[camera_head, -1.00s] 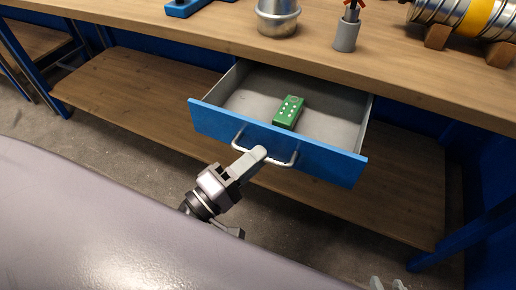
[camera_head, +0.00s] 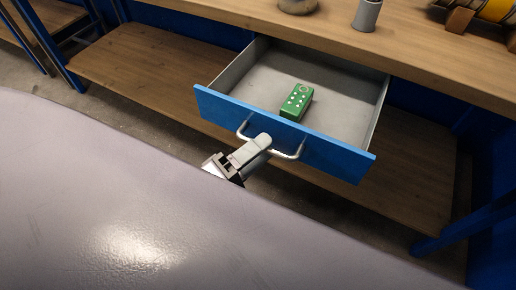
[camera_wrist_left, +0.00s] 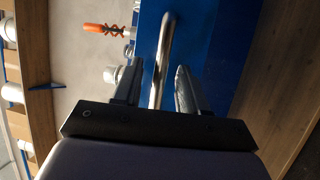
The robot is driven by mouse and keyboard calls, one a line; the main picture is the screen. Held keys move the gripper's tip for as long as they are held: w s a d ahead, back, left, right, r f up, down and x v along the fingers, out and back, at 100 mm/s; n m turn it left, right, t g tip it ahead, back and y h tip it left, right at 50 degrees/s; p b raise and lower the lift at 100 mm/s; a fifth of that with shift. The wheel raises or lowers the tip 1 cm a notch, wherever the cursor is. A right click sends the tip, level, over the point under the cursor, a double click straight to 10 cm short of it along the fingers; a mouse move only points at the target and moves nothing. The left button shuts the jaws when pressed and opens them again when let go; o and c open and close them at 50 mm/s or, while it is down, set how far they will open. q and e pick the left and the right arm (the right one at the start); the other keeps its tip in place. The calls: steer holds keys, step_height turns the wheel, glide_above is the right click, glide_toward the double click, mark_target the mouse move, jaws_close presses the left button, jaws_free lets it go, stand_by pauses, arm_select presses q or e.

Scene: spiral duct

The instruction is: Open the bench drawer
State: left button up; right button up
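The bench drawer (camera_head: 340,152) has a blue front and a grey inside. In the head view it stands well out from under the wooden bench top. A bent metal handle (camera_head: 290,155) is on its front and also shows in the left wrist view (camera_wrist_left: 163,50). My left gripper (camera_head: 262,140) is at the middle of this handle. In the left wrist view its fingers (camera_wrist_left: 158,85) stand on either side of the bar, with a visible gap on each side. A green box with pale dots (camera_head: 296,101) lies in the drawer. My right gripper is not in view.
The bench top (camera_head: 430,62) carries a grey cup (camera_head: 367,14), a round metal thing (camera_head: 297,4) and a yellow-banded duct (camera_head: 490,8) on wooden blocks. A wooden lower shelf (camera_head: 150,70) runs below. A blue leg (camera_head: 470,225) stands at right.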

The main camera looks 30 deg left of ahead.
arm_select(q)
steer(key=v, duration=0.7)
steer(key=shift+b, duration=0.4)
stand_by(0.4)
step_height(320, 180, down, 8)
steer(key=a+m+g+y+p, duration=0.2)
steer(key=m+g+y+p, duration=0.4)
steer(key=m+p, duration=0.6)
steer(key=w+m+g, duration=0.1)
steer(key=m, duration=0.1)
steer(key=shift+a+m+g, duration=0.25)
steer(key=shift+m+g, duration=0.05)
steer(key=shift+g, duration=0.1)
